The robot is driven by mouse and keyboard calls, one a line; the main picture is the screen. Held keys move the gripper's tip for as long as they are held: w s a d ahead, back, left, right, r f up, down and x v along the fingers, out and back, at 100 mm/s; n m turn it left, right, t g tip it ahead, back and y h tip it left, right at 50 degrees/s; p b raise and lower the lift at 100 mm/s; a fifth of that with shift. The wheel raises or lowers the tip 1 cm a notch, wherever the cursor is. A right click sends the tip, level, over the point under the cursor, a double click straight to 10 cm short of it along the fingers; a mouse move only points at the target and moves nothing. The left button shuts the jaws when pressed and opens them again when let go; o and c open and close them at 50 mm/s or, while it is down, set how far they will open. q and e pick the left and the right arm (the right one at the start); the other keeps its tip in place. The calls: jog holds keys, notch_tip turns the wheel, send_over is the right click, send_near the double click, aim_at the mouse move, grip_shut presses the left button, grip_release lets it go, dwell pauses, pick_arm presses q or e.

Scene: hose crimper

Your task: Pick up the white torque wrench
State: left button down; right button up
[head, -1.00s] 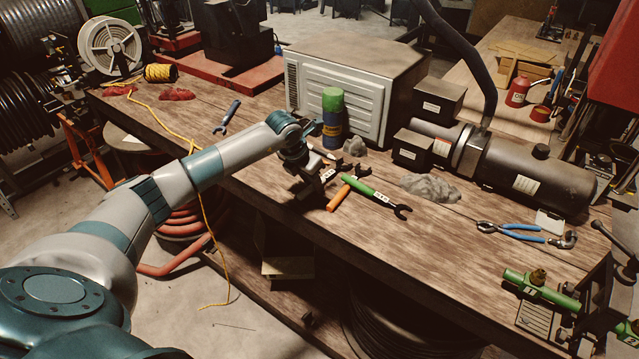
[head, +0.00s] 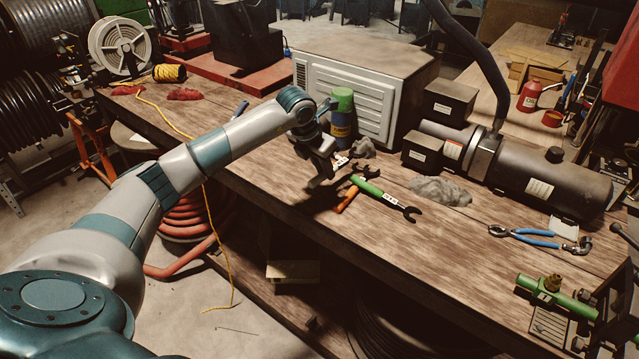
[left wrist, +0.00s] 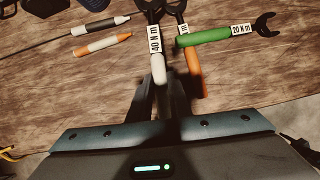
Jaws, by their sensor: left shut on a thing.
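The white torque wrench has a white handle, a "40 N m" label and a dark open-ended head; it shows best in the left wrist view (left wrist: 155,62). My left gripper (left wrist: 160,82) is shut on its white handle, with the head pointing away from the gripper. In the head view my left gripper (head: 322,174) is low over the bench, its shadow beside it, and hides most of the wrench. I cannot tell how far the wrench is off the bench. A green torque wrench (head: 380,192), labelled "20 N m", crosses an orange one (head: 346,201) just right of the gripper. My right gripper is not in view.
Blue-handled pliers (head: 535,237) lie at right. Two pen-like tools, one orange and white (left wrist: 102,45), lie left of the wrench.

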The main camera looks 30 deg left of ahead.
pick_arm(q)
jog(key=w+d+r+b, duration=0.2)
jog(key=d+r+b, duration=0.2)
jog(key=d, duration=0.6)
notch_tip(320, 180, up, 2)
jog(key=shift+r, duration=0.1)
jog(key=shift+d, duration=0.1)
dwell(2.3)
